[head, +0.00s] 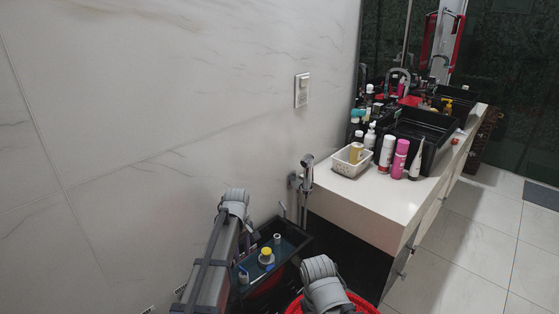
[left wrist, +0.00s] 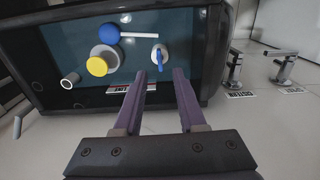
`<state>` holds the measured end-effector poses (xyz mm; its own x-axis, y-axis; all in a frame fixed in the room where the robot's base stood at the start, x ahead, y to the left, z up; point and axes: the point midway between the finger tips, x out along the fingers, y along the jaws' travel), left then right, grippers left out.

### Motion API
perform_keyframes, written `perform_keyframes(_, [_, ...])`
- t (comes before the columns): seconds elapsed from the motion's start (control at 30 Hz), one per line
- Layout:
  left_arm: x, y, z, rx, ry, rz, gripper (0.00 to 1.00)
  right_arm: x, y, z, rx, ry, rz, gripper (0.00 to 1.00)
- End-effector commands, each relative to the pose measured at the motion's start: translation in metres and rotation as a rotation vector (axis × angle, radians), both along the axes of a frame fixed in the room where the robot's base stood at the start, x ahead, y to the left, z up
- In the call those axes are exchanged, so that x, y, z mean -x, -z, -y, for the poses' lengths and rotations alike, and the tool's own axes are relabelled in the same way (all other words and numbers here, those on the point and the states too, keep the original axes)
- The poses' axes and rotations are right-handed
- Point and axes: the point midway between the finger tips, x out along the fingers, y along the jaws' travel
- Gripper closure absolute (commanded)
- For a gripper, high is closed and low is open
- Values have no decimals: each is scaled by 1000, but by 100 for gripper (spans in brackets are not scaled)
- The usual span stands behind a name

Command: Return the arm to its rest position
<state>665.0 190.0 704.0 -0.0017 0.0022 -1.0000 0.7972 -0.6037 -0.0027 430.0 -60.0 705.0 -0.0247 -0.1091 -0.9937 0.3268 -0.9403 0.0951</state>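My left gripper (left wrist: 164,75) shows in the left wrist view with its two purple-grey fingers apart and nothing between them. I cannot make out fingertips there. My right gripper does not show.
A white counter (head: 385,208) with bottles and black sinks (head: 425,125) stands right. A red rim (head: 362,304) shows below.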

Motion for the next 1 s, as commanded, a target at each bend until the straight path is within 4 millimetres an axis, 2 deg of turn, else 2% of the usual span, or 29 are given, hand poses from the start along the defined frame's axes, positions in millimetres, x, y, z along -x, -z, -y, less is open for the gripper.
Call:
perform_keyframes(0.07, [26, 0, 20, -6, 104, -5, 60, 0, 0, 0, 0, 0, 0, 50])
perform_keyframes(0.2, [92, 0, 67, -29, 437, -24, 60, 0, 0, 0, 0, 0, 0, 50])
perform_keyframes(0.3, [138, -1, 92, -44, 679, -41, 60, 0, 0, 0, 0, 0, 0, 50])
perform_keyframes(0.43, [188, -1, 114, -60, 955, -62, 60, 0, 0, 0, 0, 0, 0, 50])
perform_keyframes(0.6, [251, -3, 129, -78, 1285, -92, 60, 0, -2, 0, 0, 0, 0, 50])
perform_keyframes(0.63, [239, -19, 130, -77, 1266, -91, 60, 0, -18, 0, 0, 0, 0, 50])
perform_keyframes(0.67, [236, -26, 130, -77, 1261, -91, 60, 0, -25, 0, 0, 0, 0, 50])
perform_keyframes(0.87, [235, -68, 130, -76, 1256, -90, 60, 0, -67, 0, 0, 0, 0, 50])
perform_keyframes(1.0, [235, -107, 130, -76, 1254, -89, 60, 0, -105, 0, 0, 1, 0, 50])
